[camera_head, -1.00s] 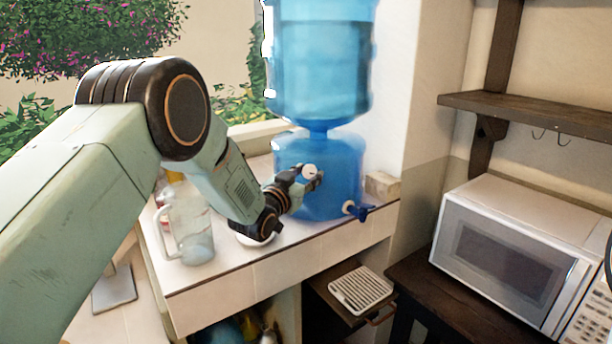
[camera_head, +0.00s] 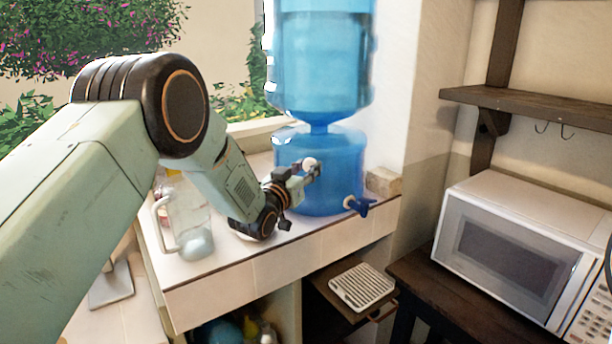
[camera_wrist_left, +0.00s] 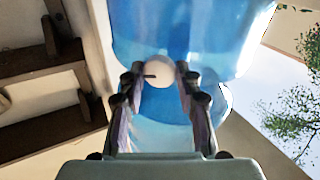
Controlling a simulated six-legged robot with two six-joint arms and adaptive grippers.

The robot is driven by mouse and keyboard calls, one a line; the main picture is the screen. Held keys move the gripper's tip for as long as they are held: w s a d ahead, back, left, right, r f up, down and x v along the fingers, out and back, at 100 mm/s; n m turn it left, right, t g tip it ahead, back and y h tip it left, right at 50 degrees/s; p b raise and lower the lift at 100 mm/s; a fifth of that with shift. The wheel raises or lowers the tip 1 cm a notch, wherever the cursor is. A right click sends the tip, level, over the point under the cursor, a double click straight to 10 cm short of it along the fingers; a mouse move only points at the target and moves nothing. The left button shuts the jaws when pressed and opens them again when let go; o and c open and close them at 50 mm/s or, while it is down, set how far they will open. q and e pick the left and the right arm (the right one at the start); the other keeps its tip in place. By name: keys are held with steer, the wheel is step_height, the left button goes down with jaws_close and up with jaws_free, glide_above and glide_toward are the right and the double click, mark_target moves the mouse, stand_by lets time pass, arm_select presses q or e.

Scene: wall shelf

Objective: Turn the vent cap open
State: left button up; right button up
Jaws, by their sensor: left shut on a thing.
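The vent cap (camera_head: 309,163) is a small round white knob on the side of the blue lower water container (camera_head: 335,150). In the left wrist view the cap (camera_wrist_left: 159,75) sits between the fingertips, with a short dark mark on its face. My left gripper (camera_head: 312,170) is shut on the cap, and its fingers cover part of it in the head view. The wrist view shows the two fingers (camera_wrist_left: 161,82) on either side of the cap. My right gripper is not in view.
A clear pitcher (camera_head: 188,222) stands on the tiled counter at left. A large blue bottle (camera_head: 320,60) rests on top. A microwave (camera_head: 520,255) and a wall shelf (camera_head: 540,105) are at right.

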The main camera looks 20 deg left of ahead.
arm_select(q)
steer(key=shift+d+f+n+t+y+b, duration=0.25)
steer(key=shift+n+y+b, duration=1.35)
steer(key=shift+n, duration=2.15)
steer(key=shift+d+f+n+t+y+b, duration=0.1)
steer(key=shift+n+t+y+b, duration=0.55)
steer(key=shift+n+b, duration=2.45)
steer(key=shift+d+f+n+t+y+b, duration=0.15)
steer(key=shift+n+y+b, duration=1.1)
steer(key=shift+n, duration=3.2)
steer(key=shift+r, duration=0.1)
steer(key=o, duration=1.1)
steer(key=shift+o, duration=0.2)
steer(key=v, duration=0.7)
steer(key=shift+s, duration=0.2)
